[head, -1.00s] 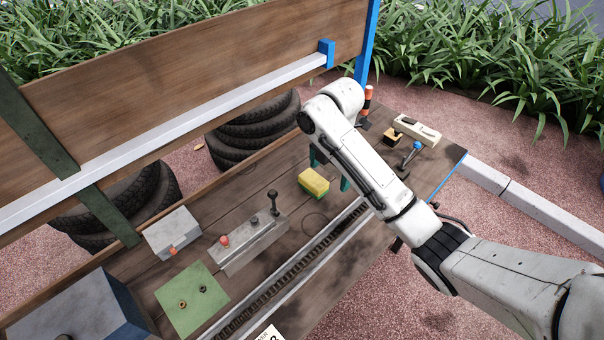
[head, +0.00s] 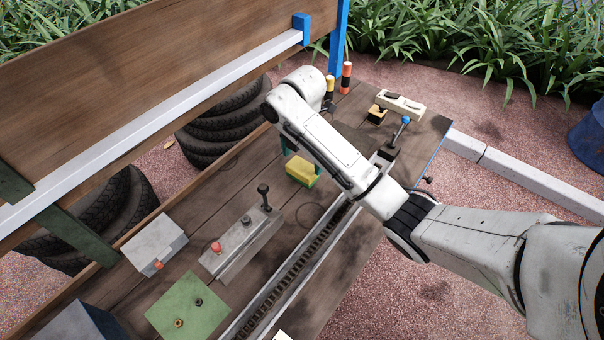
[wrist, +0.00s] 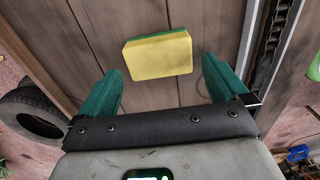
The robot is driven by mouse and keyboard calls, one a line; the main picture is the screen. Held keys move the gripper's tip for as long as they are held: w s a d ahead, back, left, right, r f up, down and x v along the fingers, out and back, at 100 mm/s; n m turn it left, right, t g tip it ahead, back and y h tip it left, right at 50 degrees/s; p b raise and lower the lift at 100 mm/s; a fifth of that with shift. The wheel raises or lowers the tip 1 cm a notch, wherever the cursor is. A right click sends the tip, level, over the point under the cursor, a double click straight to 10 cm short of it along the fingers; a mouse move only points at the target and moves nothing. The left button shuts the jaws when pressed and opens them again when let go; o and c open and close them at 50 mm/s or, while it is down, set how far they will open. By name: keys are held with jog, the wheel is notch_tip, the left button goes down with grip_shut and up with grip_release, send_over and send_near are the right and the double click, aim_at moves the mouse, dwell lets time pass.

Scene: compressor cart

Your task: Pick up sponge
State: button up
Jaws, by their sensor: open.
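The sponge (head: 301,171) is a yellow block with a green layer and lies on the wooden cart top. In the wrist view the sponge (wrist: 158,55) lies beyond the fingertips, between their lines and slightly tilted. My gripper (wrist: 160,75) has two green fingers spread wide apart, with nothing between them. In the head view my arm hides most of the gripper (head: 301,150); green finger parts show close beside the sponge. I cannot tell how high the fingers are above the wood.
A grey block with a black-knobbed lever (head: 242,242) stands left of the sponge. A chain rail (head: 290,270) runs along the near side. A grey box (head: 153,245) and green plate (head: 188,306) are further left. Striped posts (head: 346,77) and a beige piece (head: 401,104) stand at the far right.

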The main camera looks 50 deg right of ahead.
aim_at(302, 166)
notch_tip(302, 166, down, 5)
jog(key=shift+r+p, duration=0.1)
jog(key=shift+p, duration=0.2)
jog(key=c, duration=0.7)
